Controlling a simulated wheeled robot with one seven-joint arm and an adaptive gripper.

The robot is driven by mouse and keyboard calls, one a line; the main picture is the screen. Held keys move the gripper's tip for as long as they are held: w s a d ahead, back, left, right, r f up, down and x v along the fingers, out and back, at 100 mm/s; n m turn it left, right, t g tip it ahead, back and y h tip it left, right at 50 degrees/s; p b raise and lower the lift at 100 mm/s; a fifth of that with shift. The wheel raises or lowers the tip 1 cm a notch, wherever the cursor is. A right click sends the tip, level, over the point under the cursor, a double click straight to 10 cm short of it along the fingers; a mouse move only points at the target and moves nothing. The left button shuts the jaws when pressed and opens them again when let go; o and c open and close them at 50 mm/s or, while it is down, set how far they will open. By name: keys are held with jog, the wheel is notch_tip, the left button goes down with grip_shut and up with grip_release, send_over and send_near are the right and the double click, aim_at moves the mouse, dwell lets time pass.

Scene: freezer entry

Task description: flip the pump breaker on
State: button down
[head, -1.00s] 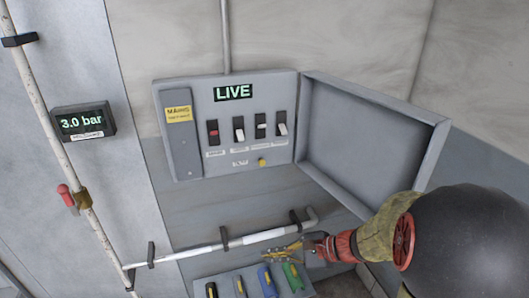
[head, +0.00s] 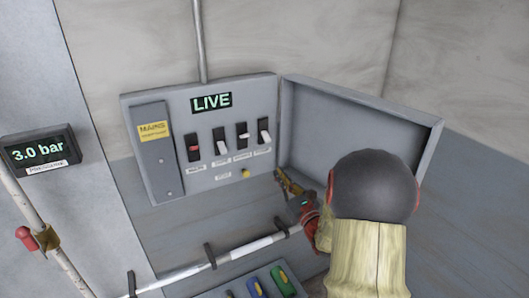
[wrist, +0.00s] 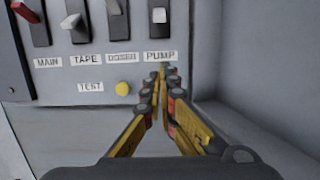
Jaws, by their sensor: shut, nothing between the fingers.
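The pump breaker (head: 264,131) is the rightmost switch in the open grey panel (head: 180,187). It has a dark body and a white lever, which sits toward the lower part of the switch in the head view. In the wrist view the breaker (wrist: 159,32) is at the top, above its PUMP label (wrist: 160,57), with its top cut off. My gripper (wrist: 161,72) is shut and empty, its tips just below that label in the picture. In the head view my gripper (head: 279,174) is below and right of the breaker, apart from its lever.
The main (head: 193,147), tape (head: 220,142) and third (head: 242,134) breakers stand left of it. A yellow TEST button (wrist: 123,88) is below. The open panel door (head: 350,125) stands to the right. A white pipe (head: 240,249) runs below the panel.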

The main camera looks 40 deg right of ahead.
aim_at(261, 152)
dwell(0.3)
jog(key=x, duration=1)
jog(key=shift+w+a, duration=0.1)
jog(key=shift+w, duration=0.05)
jog(key=shift+s+a+r, duration=0.1)
jog(key=shift+s+r, duration=0.4)
jog(key=shift+r, duration=0.35)
jog(key=shift+s+a+r, duration=0.1)
jog(key=shift+s+r, duration=0.4)
jog(key=shift+r, duration=0.3)
jog(key=shift+s+r, duration=0.1)
jog(key=shift+d+r+p, duration=0.1)
jog(key=shift+p, duration=0.2)
